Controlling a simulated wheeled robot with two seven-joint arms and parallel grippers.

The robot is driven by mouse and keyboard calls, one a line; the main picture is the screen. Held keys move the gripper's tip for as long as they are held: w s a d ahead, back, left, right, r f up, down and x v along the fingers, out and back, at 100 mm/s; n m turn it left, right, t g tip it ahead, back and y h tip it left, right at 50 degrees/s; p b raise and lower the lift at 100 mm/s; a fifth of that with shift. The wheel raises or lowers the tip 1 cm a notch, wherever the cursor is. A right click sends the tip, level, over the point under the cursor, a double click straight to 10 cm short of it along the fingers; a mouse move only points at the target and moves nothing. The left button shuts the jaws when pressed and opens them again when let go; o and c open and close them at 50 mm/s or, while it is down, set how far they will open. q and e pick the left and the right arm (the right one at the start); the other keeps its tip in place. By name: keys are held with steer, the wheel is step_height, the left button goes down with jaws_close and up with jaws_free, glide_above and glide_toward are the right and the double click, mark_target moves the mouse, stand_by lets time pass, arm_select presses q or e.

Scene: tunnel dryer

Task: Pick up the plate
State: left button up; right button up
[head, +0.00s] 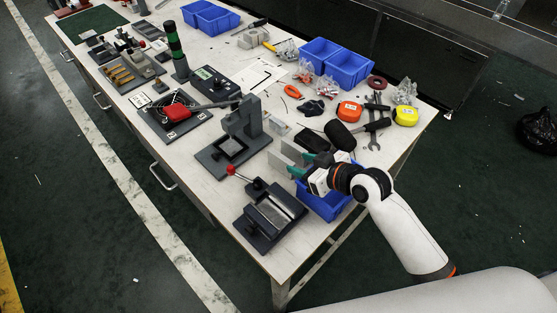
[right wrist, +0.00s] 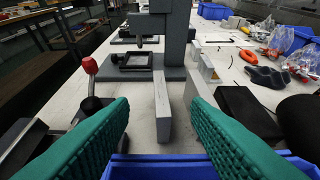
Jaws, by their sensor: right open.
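A grey upright plate (right wrist: 162,108) stands on the bench in the right wrist view, narrow edge towards me. It is framed between the two green ribbed fingers of my right gripper (right wrist: 160,104), which is open and empty. The fingers seem not to touch the plate. In the head view, the right gripper (head: 306,168) is beside grey plate-like blocks (head: 280,163), over a blue bin. The fingers and arm hide part of this spot. My left gripper is not in view.
The blue bin (head: 325,204) lies under my right gripper. A press stand (head: 240,130), a red-knobbed lever fixture (head: 268,214) and a black-headed mallet (head: 343,134) stand close by. Tape measures (head: 349,111) and wrenches lie further right.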

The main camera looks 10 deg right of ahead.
mark_target(282, 158)
steer(key=x, duration=0.9)
steer(key=shift+s+d+r, duration=0.1)
jaws_close()
